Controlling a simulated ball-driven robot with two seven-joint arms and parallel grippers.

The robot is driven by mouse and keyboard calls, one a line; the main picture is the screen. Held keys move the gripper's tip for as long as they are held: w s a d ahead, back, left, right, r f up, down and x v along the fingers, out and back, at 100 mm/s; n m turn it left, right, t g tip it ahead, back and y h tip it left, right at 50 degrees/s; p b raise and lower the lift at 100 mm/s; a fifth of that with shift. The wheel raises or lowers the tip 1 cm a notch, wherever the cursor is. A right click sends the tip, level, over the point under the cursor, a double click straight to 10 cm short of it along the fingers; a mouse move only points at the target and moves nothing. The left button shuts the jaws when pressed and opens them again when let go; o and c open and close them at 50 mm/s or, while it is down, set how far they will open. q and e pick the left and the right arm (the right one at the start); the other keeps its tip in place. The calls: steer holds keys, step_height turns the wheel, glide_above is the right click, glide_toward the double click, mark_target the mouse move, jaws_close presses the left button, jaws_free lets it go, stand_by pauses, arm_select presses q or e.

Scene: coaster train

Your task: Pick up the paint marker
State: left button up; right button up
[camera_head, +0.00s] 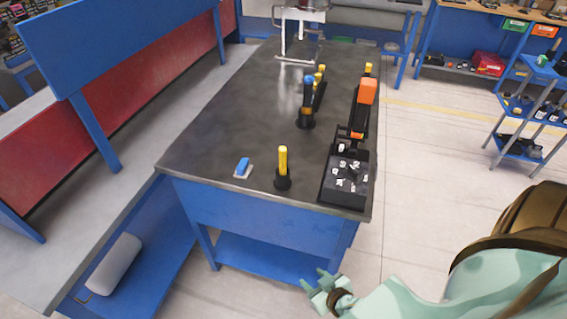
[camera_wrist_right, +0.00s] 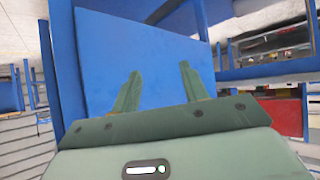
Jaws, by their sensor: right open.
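Several upright marker-like sticks stand on the dark-topped blue workbench (camera_head: 225,130) in the head view. A yellow one (camera_head: 283,160) stands in a round black base near the front edge. A blue-topped one (camera_head: 308,85) stands in another black base further back. I cannot tell for sure which is the paint marker. My right gripper (camera_head: 316,285) is open and empty, in front of the bench and below its top, apart from the sticks. In the right wrist view its spread fingers (camera_wrist_right: 158,84) face a blue panel (camera_wrist_right: 140,50). My left gripper is not in view.
A black box with white labels (camera_head: 346,180) and an orange-ended tool (camera_head: 367,92) occupy the bench's right side. A blue block (camera_head: 242,165) lies near the front left. A white frame (camera_head: 300,35) stands at the back. The bench's left-middle surface is clear.

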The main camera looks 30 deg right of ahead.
steer(key=w+d+r+t, duration=0.25)
steer(key=w+r, duration=0.25)
steer(key=r, duration=0.4)
steer(key=m+t+h, duration=0.1)
steer(key=t, duration=0.4)
glide_toward(285, 166)
steer(key=w, duration=0.5)
steer(key=shift+w+d+b, duration=0.15)
steer(key=shift+d+b, duration=0.15)
steer(key=shift+b, duration=0.1)
steer(key=w, duration=0.6)
steer(key=shift+d+r+b, duration=0.1)
steer(key=shift+r+b, duration=0.05)
steer(key=shift+b, duration=0.25)
steer(key=shift+s, duration=0.1)
steer(key=shift+c, duration=0.5)
jaws_close()
